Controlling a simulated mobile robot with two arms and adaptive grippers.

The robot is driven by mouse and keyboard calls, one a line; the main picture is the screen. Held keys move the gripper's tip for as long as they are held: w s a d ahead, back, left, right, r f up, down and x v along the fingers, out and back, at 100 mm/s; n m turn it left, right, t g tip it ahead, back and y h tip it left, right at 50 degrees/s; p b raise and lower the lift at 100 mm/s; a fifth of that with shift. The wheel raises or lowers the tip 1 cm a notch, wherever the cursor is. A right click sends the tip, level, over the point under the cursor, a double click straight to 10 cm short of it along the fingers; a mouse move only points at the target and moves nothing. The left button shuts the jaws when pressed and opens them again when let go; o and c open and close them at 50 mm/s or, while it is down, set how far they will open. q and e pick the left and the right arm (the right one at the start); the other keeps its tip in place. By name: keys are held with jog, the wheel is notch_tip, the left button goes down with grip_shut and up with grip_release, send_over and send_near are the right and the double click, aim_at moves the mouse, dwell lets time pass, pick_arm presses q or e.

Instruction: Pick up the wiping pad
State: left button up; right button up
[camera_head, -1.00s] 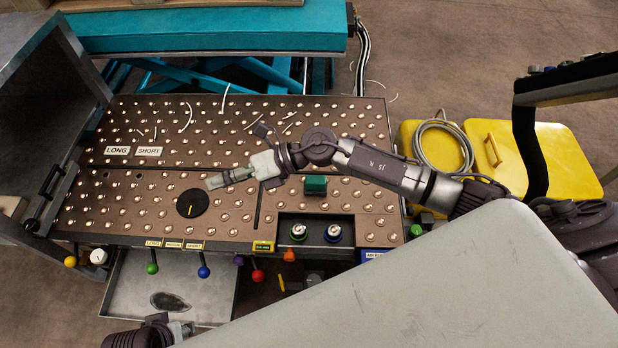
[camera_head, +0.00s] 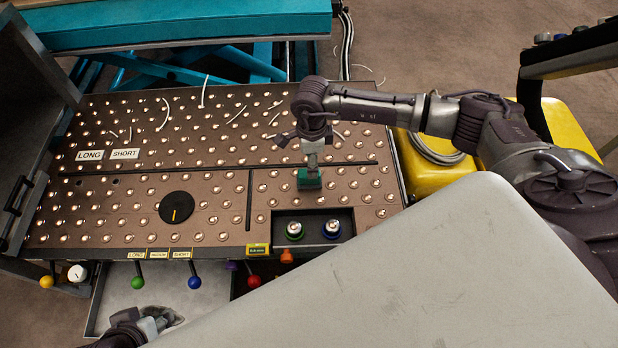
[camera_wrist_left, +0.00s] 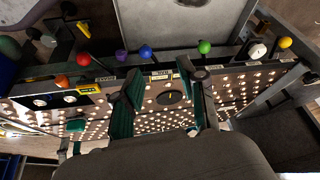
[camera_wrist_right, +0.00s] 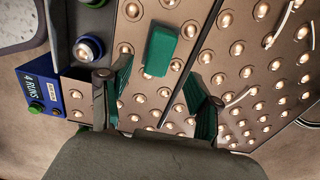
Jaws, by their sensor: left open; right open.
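The wiping pad is a small green block (camera_head: 309,180) on the studded table, just behind the recess with the two round buttons. It also shows in the right wrist view (camera_wrist_right: 160,50), beyond and between the fingertips. My right gripper (camera_head: 311,161) points down at the pad from above. Its fingers stand open in the right wrist view (camera_wrist_right: 160,76), with nothing between them; contact with the pad cannot be told. My left gripper (camera_head: 152,324) is low at the front left, over the tray, and open in its wrist view (camera_wrist_left: 158,78). The pad shows there too (camera_wrist_left: 76,126).
The studded table (camera_head: 100,225) carries a black dial (camera_head: 177,207), thin white strips and label plates. Coloured knobs (camera_head: 194,282) line its front edge above a metal tray (camera_head: 115,300). A teal lift (camera_head: 180,25) stands behind; a yellow case (camera_head: 425,175) is at right.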

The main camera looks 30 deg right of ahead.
jog(key=f, duration=0.1)
jog(key=f+b, duration=0.1)
jog(key=f, duration=0.3)
jog(key=shift+a+f+b, duration=0.25)
jog(key=shift+a+b, duration=0.05)
jog(key=shift+f, duration=0.2)
grip_shut()
pick_arm(q)
jog(key=w+d+r+t+h, duration=0.1)
jog(key=w+d+r+t, duration=0.1)
jog(key=w, duration=0.5)
jog(key=r+t, duration=0.1)
jog(key=t, duration=0.1)
jog(key=shift+w+d+r+t, duration=0.2)
jog(key=shift+w+d+t, duration=0.05)
jog(key=shift+d+t, duration=0.05)
pick_arm(e)
jog(key=shift+r, duration=0.2)
